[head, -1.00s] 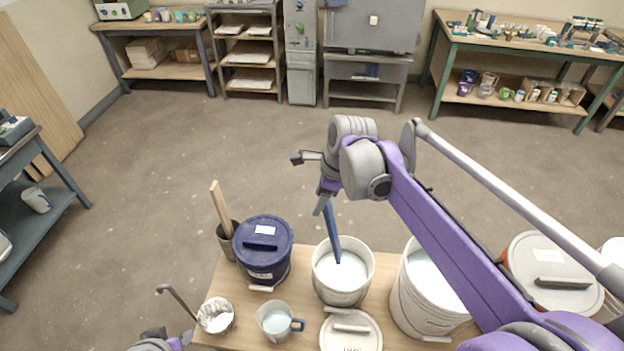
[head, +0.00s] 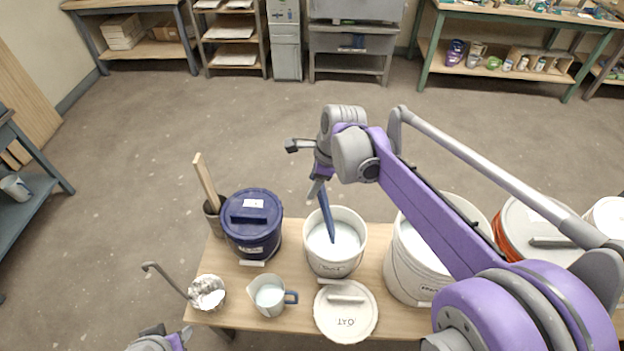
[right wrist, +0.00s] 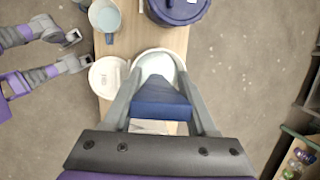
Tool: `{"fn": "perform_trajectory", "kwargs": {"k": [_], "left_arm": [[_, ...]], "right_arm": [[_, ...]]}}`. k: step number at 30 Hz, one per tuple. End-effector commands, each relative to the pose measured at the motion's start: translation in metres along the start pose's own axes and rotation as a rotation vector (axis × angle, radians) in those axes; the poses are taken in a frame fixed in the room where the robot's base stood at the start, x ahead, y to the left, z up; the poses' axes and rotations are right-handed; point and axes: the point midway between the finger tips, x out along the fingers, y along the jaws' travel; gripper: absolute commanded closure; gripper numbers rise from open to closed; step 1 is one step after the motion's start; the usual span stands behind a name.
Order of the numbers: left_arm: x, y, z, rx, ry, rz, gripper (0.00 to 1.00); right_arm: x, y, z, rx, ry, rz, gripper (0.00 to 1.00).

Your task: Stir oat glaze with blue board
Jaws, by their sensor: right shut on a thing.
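The blue board (head: 327,216) stands tilted in the open white bucket (head: 333,264), its lower end in the pale glaze (head: 345,240). My right gripper (head: 317,186) is shut on the board's upper end above the bucket; the right wrist view also shows the board (right wrist: 162,104) between its fingers. The lid marked OAT (head: 345,318) lies on the table in front of this bucket. The board's lower tip is hidden in the glaze. My left gripper (head: 160,340) is at the bottom edge, cut off by the frame, and its fingers cannot be made out.
A lidded dark blue bucket (head: 252,238) stands to the left, beside a pot holding a wooden board (head: 206,180). A jug (head: 269,297) and a bowl with a ladle (head: 207,292) are at the front left. A larger white bucket (head: 408,275) stands close on the right.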

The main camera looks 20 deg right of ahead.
Motion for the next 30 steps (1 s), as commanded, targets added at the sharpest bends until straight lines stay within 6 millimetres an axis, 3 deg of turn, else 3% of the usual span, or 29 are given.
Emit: {"fn": "perform_trajectory", "kwargs": {"k": [30], "left_arm": [[0.059,0.000,0.046,0.000,-0.029,0.000,0.55]], "right_arm": [[0.096,0.000,-0.040,0.000,0.001,-0.001,1.00]]}}
